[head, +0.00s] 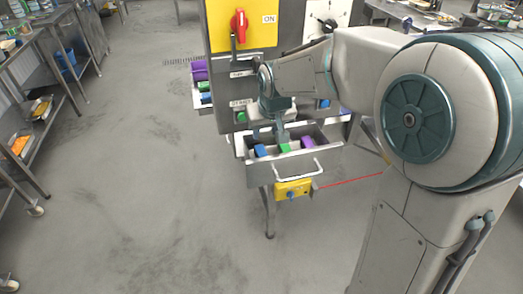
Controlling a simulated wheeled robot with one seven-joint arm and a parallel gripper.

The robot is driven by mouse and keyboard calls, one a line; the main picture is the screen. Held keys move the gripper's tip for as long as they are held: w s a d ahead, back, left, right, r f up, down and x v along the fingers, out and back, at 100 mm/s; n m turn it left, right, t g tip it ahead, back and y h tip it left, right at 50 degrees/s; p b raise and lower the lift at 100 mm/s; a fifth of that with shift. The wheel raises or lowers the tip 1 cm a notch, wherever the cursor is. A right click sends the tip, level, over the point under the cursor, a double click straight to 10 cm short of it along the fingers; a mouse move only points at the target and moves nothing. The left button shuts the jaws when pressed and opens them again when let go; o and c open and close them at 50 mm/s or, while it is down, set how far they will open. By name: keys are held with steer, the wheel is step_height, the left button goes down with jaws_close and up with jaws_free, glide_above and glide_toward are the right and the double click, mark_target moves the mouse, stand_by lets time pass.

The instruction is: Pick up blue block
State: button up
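A blue block (261,151) lies in the left part of an open metal drawer (295,175) in the head view. A green block (285,148) and a purple block (308,142) lie to its right in the same drawer. My gripper (268,136) points down over the back left of the drawer, just above the blue block in the picture. Its two fingers look apart, with nothing visible between them. The exact gap between fingers and block is too small to tell.
The drawer's front handle (300,169) sticks out toward me, with a yellow box (293,188) below. A panel with a red switch (239,25) rises behind. Another open drawer at the left holds purple (199,70), green and blue pieces. The floor at left is clear.

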glide_above(261, 150)
steer(key=s, duration=0.1)
steer(key=f, duration=0.5)
steer(key=shift+s+d+f, duration=0.2)
steer(key=shift+d+f, duration=0.15)
steer(key=shift+s+p+x, duration=0.1)
steer(key=shift+p+x, duration=0.3)
steer(key=shift+x, duration=0.95)
steer(key=shift+s+p+x, duration=0.15)
steer(key=shift+p+x, duration=0.25)
steer(key=shift+x, duration=0.9)
steer(key=shift+a, duration=0.1)
steer(key=c, duration=0.8)
